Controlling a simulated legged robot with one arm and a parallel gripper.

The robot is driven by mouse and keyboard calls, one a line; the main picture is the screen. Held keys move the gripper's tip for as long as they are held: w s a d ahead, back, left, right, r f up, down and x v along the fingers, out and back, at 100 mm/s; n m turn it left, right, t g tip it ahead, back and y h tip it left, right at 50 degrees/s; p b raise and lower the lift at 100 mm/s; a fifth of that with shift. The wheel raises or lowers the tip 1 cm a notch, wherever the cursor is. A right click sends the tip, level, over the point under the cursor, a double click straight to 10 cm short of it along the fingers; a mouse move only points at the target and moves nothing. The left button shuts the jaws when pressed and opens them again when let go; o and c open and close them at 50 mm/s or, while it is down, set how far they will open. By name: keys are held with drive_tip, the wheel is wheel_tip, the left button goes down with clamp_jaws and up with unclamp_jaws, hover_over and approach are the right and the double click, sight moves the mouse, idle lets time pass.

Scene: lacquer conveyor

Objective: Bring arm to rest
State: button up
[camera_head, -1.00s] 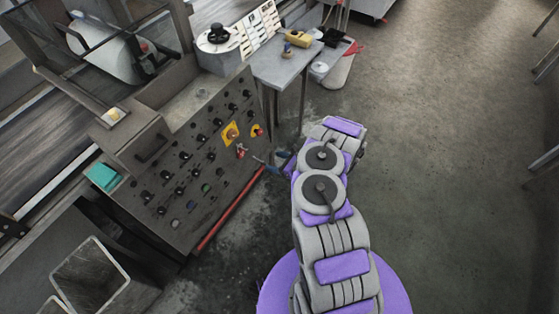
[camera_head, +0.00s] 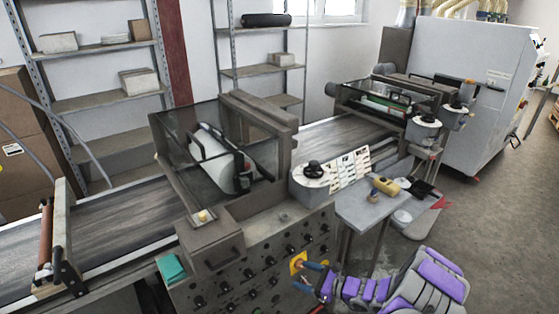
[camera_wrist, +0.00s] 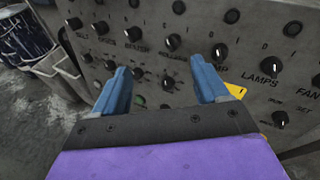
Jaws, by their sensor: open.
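My arm, grey and purple, shows at the lower right of the head view. My gripper (camera_head: 310,279) is in front of the control panel (camera_head: 262,262), close to the yellow plate (camera_head: 297,262). In the wrist view my gripper (camera_wrist: 164,84) has its two blue fingers spread apart, with nothing between them. Behind them is the grey panel face (camera_wrist: 190,22) with several black knobs and labels such as LAMPS and FAN. Whether the fingertips touch the panel I cannot tell.
A conveyor (camera_head: 118,222) runs behind the panel, with a glass-sided hood (camera_head: 176,130) over it. A small table (camera_head: 352,211) with a yellow object (camera_head: 384,187) stands right of the panel. Open floor (camera_head: 500,215) lies at the right. A teal block (camera_head: 171,268) sits on the panel's left.

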drive_tip(key=s+a+r+n+g+y, duration=0.1)
drive_tip(key=s+a+r+n+g, duration=0.25)
drive_tip(key=r, duration=0.35)
drive_tip(key=s+a+r+n+g+y, duration=0.1)
drive_tip(key=s+a+r+n+g, duration=0.15)
drive_tip(key=a+r, duration=0.35)
drive_tip(key=s+a+r+n+g+h, duration=0.25)
drive_tip(key=s+r+n+g, duration=0.25)
drive_tip(key=s+r+n, duration=0.45)
drive_tip(key=s+d+r+n+g+h, duration=0.1)
drive_tip(key=s+d+r+n+h, duration=0.15)
drive_tip(key=s, duration=0.55)
drive_tip(key=s+d+r+n+h, duration=0.1)
drive_tip(key=s+n+h, duration=0.15)
drive_tip(key=s, duration=0.55)
drive_tip(key=s+d+r+n+t+h, duration=0.1)
drive_tip(key=s+d+r+t+h, duration=0.1)
drive_tip(key=s+d+h, duration=0.6)
drive_tip(key=s+d, duration=0.3)
drive_tip(key=d, duration=0.2)
drive_tip(key=shift+s+d+n, duration=0.25)
drive_tip(key=shift+s+n, duration=0.05)
drive_tip(key=shift+n, duration=0.05)
